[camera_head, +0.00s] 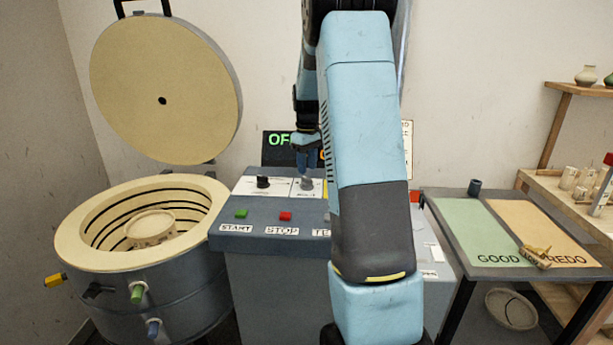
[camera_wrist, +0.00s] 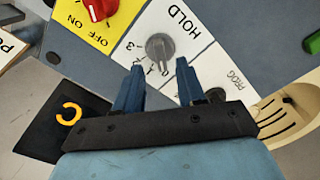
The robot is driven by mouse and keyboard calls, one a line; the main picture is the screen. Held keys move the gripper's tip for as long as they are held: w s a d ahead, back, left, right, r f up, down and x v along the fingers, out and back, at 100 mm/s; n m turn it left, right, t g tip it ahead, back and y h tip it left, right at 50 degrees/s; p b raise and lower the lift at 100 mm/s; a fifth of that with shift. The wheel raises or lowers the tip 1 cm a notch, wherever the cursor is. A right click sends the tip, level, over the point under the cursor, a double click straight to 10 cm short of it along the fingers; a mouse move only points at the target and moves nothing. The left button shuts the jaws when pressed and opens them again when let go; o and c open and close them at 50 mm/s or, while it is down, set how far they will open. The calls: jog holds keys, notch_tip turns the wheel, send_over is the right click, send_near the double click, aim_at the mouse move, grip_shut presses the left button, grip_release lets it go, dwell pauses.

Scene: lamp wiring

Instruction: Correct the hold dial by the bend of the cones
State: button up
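The grey hold dial (camera_wrist: 160,47) sits on a white plate marked HOLD on the control panel, with small numbers beside it. It also shows in the head view (camera_head: 306,184). My gripper (camera_wrist: 159,74) is open, its two blue fingers apart and just short of the dial. I cannot tell whether they touch it. In the head view my gripper (camera_head: 306,165) points down above the panel (camera_head: 230,235). A small tan clustered object (camera_head: 535,257), possibly the cones, lies at the border of GOOD and REDO. Its bend is too small to read.
The kiln (camera_head: 80,240) stands open at left, lid (camera_head: 165,90) raised. A green START button (camera_head: 241,214) and red STOP button (camera_head: 285,216) are near. A black PROG knob (camera_wrist: 215,95) and red ON/OFF knob (camera_wrist: 100,8) flank the dial. My arm hides part of the panel.

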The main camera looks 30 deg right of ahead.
aim_at(307, 178)
jog(key=shift+f, duration=2.05)
grip_shut()
